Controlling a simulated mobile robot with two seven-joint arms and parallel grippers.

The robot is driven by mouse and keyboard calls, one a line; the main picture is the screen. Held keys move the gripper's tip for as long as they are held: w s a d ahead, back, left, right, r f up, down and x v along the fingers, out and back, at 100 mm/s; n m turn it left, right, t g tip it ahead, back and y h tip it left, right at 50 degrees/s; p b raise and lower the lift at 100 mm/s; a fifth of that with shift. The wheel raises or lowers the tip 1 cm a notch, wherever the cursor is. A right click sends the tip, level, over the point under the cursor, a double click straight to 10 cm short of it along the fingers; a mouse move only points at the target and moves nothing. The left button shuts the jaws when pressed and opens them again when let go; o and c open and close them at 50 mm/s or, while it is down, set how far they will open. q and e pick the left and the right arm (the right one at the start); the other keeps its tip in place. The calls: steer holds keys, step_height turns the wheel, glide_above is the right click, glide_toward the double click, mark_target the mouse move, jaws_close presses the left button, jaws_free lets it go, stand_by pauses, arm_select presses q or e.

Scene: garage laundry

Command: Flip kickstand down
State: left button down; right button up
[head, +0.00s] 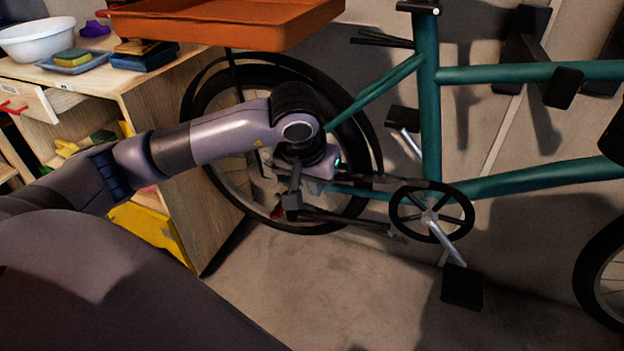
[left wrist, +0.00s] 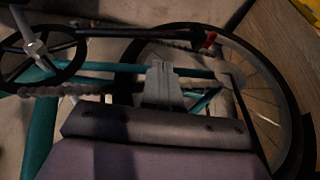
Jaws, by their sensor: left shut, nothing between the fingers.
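A teal bicycle (head: 428,110) stands along the wall. A dark bar, apparently the kickstand (head: 350,222), runs nearly level from near the rear wheel's hub toward the chainring, so it looks folded up. It also shows in the left wrist view (left wrist: 135,33), crossing the top beyond my fingers. My left gripper (head: 291,207) points down beside the rear wheel (head: 225,95), near the bar's rear end. Its fingers are closed with nothing between them, as the left wrist view shows (left wrist: 160,68). Whether they touch the bar is unclear. My right gripper is out of view.
An orange tray (head: 225,22) sits above the rear wheel. A wooden workbench (head: 165,140) with a white basin (head: 38,38) stands at left. The chainring (head: 432,212) and a pedal (head: 462,287) are close on the right. The floor (head: 330,290) in front is clear.

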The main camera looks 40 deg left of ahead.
mark_target(320, 214)
arm_select(q)
steer(key=x, duration=0.2)
steer(key=b+x, duration=0.1)
steer(key=x, duration=0.2)
steer(key=b+x, duration=0.1)
steer(key=x, duration=0.2)
steer(key=shift+s+d+f, duration=0.1)
steer(key=shift+s+f, duration=0.1)
steer(key=shift+f, duration=0.2)
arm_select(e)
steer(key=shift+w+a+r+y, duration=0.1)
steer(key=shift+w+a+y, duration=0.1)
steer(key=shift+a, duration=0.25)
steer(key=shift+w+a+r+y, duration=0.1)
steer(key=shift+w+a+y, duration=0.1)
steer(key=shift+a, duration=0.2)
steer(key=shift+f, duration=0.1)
